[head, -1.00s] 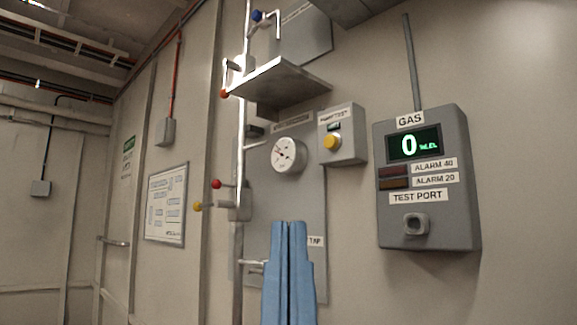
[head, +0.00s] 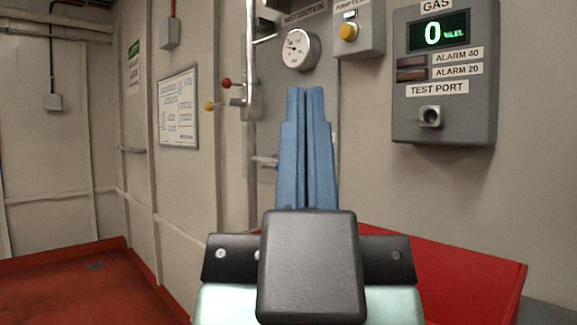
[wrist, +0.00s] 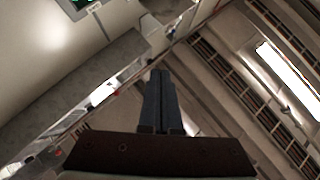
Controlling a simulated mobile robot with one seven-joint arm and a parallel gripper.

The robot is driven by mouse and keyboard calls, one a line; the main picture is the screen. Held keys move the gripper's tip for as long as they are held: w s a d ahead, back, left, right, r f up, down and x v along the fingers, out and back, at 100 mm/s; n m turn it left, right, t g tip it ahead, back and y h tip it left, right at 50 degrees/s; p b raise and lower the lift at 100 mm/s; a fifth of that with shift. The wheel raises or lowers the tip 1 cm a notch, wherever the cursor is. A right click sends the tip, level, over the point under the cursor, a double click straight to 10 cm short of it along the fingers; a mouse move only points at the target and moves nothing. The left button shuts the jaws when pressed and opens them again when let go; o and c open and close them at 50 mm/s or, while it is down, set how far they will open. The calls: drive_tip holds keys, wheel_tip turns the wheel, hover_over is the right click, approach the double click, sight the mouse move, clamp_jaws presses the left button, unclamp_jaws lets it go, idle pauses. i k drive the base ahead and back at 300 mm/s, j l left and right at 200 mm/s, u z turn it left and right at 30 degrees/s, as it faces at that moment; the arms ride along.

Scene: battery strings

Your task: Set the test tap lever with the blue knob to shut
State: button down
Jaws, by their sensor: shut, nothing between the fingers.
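My gripper (head: 305,90) points up in the middle of the head view, its two blue fingers pressed together with nothing between them. It also shows in the wrist view (wrist: 160,74). No blue knob shows in the head view now. Levers with a red knob (head: 226,84) and a yellow knob (head: 209,106) stick out left of the vertical pipe (head: 249,60). A short metal stub (head: 264,162) shows just left of the fingers. The fingers hide part of the grey panel behind them.
A round gauge (head: 300,49) is above the fingertips. A box with a yellow button (head: 348,32) and the gas detector (head: 445,110), reading 0, are on the wall to the right. A red surface (head: 460,275) lies at lower right. Open red floor (head: 60,290) is at left.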

sight(262, 163)
drive_tip(key=i+j+u, duration=0.25)
drive_tip(key=i+j, duration=0.5)
drive_tip(key=i, duration=0.15)
